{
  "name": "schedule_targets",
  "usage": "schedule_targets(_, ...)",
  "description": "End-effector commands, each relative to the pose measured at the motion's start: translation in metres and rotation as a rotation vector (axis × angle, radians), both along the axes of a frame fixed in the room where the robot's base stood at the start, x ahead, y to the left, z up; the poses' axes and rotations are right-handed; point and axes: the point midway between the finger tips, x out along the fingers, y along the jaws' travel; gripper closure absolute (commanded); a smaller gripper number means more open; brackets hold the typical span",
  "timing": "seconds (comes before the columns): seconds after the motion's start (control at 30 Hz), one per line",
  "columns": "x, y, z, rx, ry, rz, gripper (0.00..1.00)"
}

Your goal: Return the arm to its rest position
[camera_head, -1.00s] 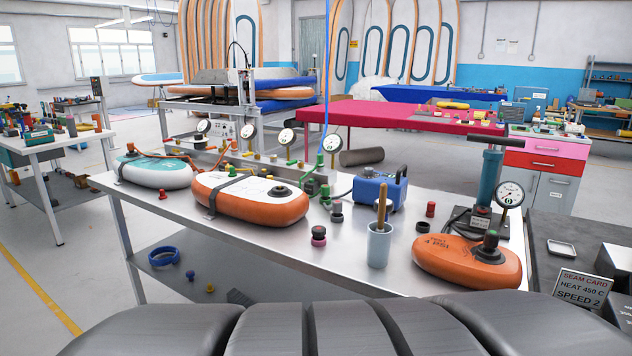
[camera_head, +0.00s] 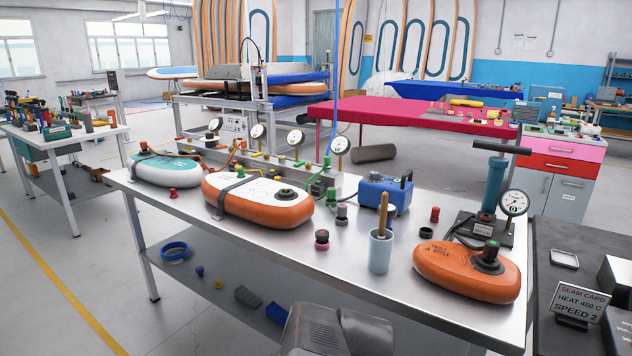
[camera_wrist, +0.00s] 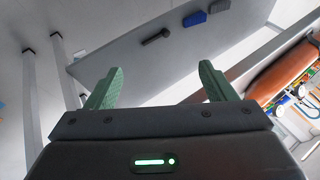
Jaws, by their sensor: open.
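My gripper (camera_wrist: 160,88) shows in the wrist view with its two green fingers spread apart. It is open, and nothing is between the fingers. Beyond the fingers is a grey shelf surface with a dark block and a blue block (camera_wrist: 195,18) on it. In the head view a dark grey part of my arm shows at the bottom edge, in front of the steel workbench (camera_head: 330,262). The gripper itself is not visible in the head view.
The workbench carries an orange board piece (camera_head: 465,272), a strapped orange-and-white board (camera_head: 258,202), a teal-and-white board (camera_head: 165,170), a cup (camera_head: 380,252), a blue pump (camera_head: 384,193) and a hand pump (camera_head: 494,185). A dark side table (camera_head: 575,240) with a sign (camera_head: 582,302) stands right. Floor at left is open.

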Motion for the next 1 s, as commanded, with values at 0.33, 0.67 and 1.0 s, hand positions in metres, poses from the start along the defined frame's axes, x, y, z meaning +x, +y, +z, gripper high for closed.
schedule_targets(0.33,0.015,-0.003,0.005,0.021,-0.038,-0.043,0.23)
schedule_targets(0.67,0.013,-0.003,0.005,0.019,-0.033,-0.037,0.23)
schedule_targets(1.0,-0.011,-0.008,-0.014,-0.088,0.006,0.082,0.23)
